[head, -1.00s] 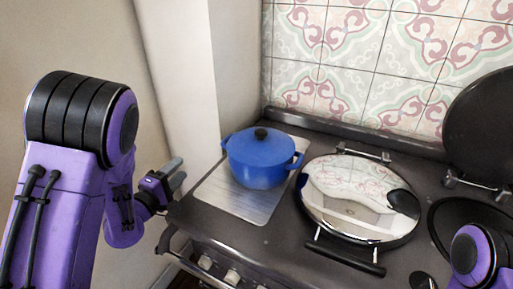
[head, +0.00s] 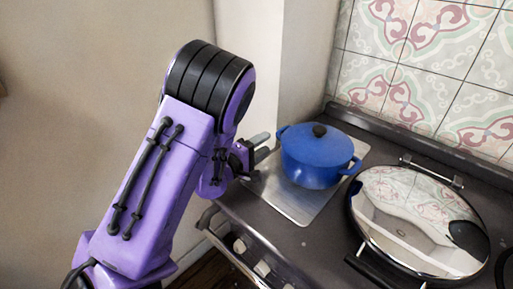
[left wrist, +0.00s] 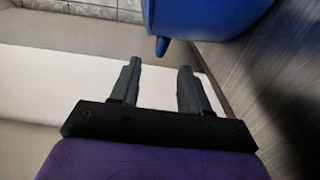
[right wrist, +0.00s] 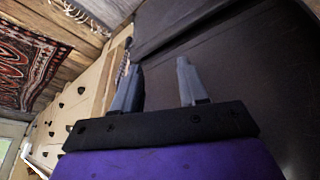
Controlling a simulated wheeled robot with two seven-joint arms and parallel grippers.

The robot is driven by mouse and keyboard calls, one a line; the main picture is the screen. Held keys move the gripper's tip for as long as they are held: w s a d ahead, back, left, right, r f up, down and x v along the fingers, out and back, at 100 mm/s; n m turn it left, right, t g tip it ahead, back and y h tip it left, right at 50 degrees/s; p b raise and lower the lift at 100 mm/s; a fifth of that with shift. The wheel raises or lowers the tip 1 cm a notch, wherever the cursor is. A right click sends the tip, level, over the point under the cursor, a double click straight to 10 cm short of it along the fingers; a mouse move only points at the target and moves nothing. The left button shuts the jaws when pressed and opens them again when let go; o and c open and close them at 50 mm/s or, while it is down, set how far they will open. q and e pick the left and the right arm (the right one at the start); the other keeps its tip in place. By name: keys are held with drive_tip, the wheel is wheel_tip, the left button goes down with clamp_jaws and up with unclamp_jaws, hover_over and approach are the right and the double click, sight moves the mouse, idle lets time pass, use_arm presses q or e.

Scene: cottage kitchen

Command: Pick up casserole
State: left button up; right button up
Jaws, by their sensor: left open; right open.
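The blue casserole (head: 314,163), with a lid and a dark knob, stands upright on a metal plate (head: 303,207) at the left of the stove. It has a handle on each side. My left gripper (head: 264,146) is open and empty, just left of the casserole and apart from it. In the left wrist view, the casserole's blue wall (left wrist: 205,14) and a handle show at the top, beyond the open fingers (left wrist: 158,78). My right gripper (right wrist: 157,82) shows only in its own wrist view, open and empty, near a dark surface.
A shiny round hotplate lid (head: 415,215) with a bar handle lies right of the casserole. A tiled wall (head: 430,75) stands behind the stove, and a pale wall corner (head: 305,60) rises behind the casserole. Knobs (head: 262,268) line the stove's front.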

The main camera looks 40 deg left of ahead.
sight(279, 131)
use_arm(q)
drive_tip(key=w, duration=0.8)
drive_tip(key=shift+w+d, duration=0.1)
drive_tip(key=shift+d, duration=0.25)
drive_tip(key=shift+c, duration=0.3)
clamp_jaws()
drive_tip(key=shift+a+r, duration=0.1)
drive_tip(key=shift+r, duration=0.1)
idle(0.4)
